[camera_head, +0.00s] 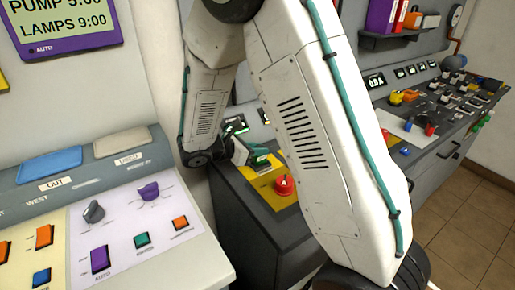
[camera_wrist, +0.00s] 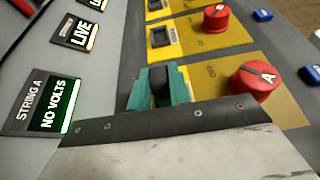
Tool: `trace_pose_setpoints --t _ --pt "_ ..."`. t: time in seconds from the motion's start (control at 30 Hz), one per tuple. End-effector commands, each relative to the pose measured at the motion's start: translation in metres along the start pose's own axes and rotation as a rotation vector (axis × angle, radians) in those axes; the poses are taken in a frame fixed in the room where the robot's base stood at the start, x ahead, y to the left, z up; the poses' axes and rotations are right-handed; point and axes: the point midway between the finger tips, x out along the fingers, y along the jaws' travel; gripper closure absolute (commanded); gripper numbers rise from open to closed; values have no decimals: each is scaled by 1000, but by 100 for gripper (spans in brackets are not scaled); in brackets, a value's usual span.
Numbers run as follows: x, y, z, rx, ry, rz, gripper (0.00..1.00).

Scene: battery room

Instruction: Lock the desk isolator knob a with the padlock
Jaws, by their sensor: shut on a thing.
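The red knob marked A (camera_wrist: 255,78) sits on a yellow plate at the right in the wrist view. It also shows in the head view (camera_head: 285,186), right of my gripper. My gripper's teal fingers (camera_wrist: 161,89) are closed on a dark piece (camera_wrist: 161,82), left of knob A and apart from it. The dark piece lines up with the black-framed switches of the neighbouring plates; its lower part is hidden. In the head view my gripper (camera_head: 243,151) is partly hidden. I cannot make out a padlock in either view.
The String A display (camera_wrist: 48,117) reads NO VOLTS; the one beside it (camera_wrist: 78,33) reads LIVE. Another red knob (camera_wrist: 217,18) stands beyond knob A. A control desk (camera_head: 140,215) is at the left. Small coloured items lie on the far desk (camera_head: 425,125) at the right.

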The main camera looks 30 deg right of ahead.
Motion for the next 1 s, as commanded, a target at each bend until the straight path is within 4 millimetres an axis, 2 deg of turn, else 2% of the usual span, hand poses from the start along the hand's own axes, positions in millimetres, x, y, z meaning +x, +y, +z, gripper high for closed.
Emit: trace_pose_setpoints --t 0.43,0.47,0.77,1.0 --pt "4 0 -9 0 -1 0 100" --pt "3 0 -8 1 0 0 72" --pt "3 0 -8 0 0 0 72" --pt "-14 1 -8 0 0 3 72"
